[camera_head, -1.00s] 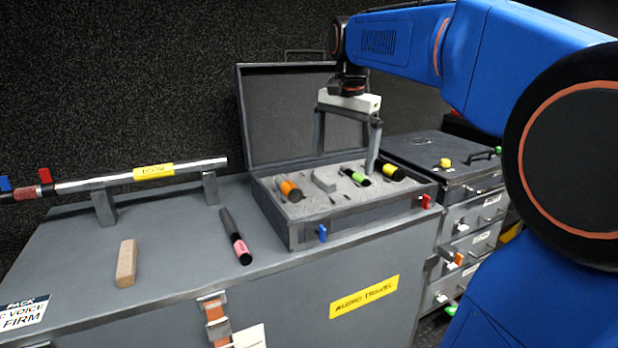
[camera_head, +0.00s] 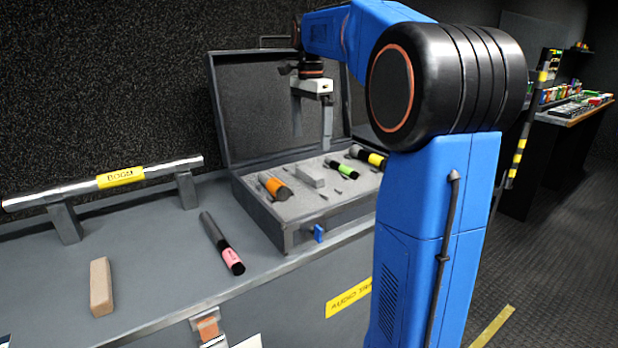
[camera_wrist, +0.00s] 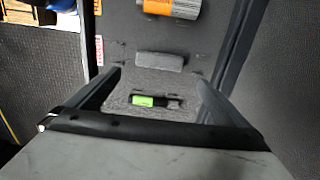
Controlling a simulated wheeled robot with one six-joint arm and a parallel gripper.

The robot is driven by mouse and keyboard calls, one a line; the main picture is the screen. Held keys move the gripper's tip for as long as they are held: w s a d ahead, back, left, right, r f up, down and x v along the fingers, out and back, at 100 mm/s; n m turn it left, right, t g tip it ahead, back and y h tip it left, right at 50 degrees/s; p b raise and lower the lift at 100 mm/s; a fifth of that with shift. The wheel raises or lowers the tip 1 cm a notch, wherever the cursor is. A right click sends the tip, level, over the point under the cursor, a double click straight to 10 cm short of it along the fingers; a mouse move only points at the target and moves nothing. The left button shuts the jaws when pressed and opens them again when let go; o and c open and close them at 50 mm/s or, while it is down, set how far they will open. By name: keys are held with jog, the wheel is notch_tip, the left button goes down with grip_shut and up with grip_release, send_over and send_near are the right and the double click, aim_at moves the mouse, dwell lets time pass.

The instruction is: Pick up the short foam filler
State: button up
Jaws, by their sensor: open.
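A short grey foam block (camera_head: 310,176) lies in the foam bed of the open case (camera_head: 282,238), between the orange-banded and green-banded microphones. It also shows in the wrist view (camera_wrist: 160,61), just beyond the fingertips. A longer tan block (camera_head: 101,287) lies on the grey chest top at the left. My gripper (camera_head: 312,140) is open and empty, pointing down above the case. In the wrist view, its two fingers (camera_wrist: 159,80) stand wide apart, with the green-banded microphone between them lower in the picture. Nothing touches the fingers that I can see.
Orange-banded (camera_head: 275,187), green-banded (camera_head: 341,169) and yellow-banded (camera_head: 369,158) microphones lie in the case. The raised lid (camera_head: 275,105) stands behind my gripper. A pink-banded microphone (camera_head: 222,243) and a boom pole (camera_head: 120,178) are on the chest. Chest top between them is clear.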

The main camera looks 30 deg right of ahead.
aim_at(310, 172)
notch_tip(310, 172, down, 11)
jog(key=shift+a, duration=0.1)
jog(key=c, duration=0.9)
